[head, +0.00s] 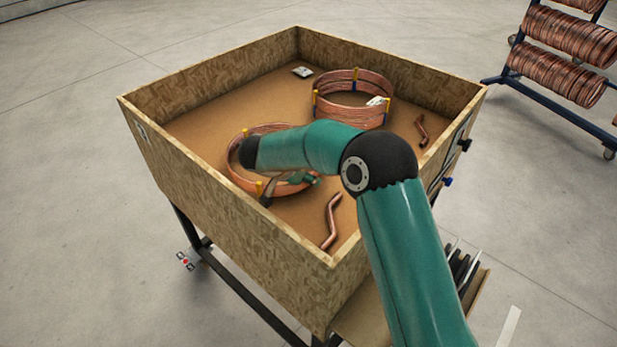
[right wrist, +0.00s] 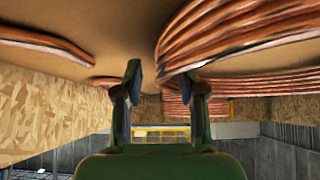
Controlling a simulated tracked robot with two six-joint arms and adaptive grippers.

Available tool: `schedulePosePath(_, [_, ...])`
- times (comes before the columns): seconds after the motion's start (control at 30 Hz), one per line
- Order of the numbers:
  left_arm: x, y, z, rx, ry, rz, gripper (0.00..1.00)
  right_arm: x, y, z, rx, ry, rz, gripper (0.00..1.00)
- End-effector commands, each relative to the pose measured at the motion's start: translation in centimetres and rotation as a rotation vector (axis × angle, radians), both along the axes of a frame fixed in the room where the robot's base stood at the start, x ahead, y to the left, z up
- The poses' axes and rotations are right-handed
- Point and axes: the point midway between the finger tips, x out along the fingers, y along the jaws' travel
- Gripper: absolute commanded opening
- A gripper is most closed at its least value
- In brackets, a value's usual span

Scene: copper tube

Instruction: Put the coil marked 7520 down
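Two copper coils are in the wooden box. The near coil (head: 234,174), with yellow and blue ties, appears flat on the box floor, partly hidden by my right arm. The far coil (head: 352,112) is upright as a round stack and bears a white label. I cannot read 7520 on either. My right gripper (head: 277,188) is at the near coil's near right side. In the right wrist view its fingers (right wrist: 163,71) stand apart, with copper windings (right wrist: 245,32) beside and behind the right finger and a gap to the left finger. My left gripper is out of view.
The box's wall rim (head: 230,218) surrounds the coils. A bent copper pipe (head: 332,222) lies at the near right and another (head: 421,130) at the far right. A small white item (head: 302,72) lies in the back corner. A coil rack (head: 565,65) stands outside.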

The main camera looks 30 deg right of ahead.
Motion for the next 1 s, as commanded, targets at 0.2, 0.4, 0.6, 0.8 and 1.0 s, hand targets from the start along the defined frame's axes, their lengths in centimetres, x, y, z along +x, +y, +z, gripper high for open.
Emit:
schedulePosePath(0.2, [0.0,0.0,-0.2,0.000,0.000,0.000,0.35,-0.6,2.2,2.7,-0.001,-0.004,0.002,0.40])
schedulePosePath(0.4, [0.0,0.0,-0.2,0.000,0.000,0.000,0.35,-1.2,3.7,4.6,-0.001,-0.002,0.001,0.40])
schedulePosePath(0.6, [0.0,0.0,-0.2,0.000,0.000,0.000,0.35,-1.3,4.0,5.0,-0.002,-0.001,-0.001,0.40])
schedulePosePath(0.8, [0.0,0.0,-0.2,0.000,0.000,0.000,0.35,-1.3,3.9,5.0,-0.002,-0.001,-0.001,0.40])
schedulePosePath(1.0, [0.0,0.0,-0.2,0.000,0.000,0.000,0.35,-1.3,3.9,5.0,-0.001,-0.003,0.001,0.40])
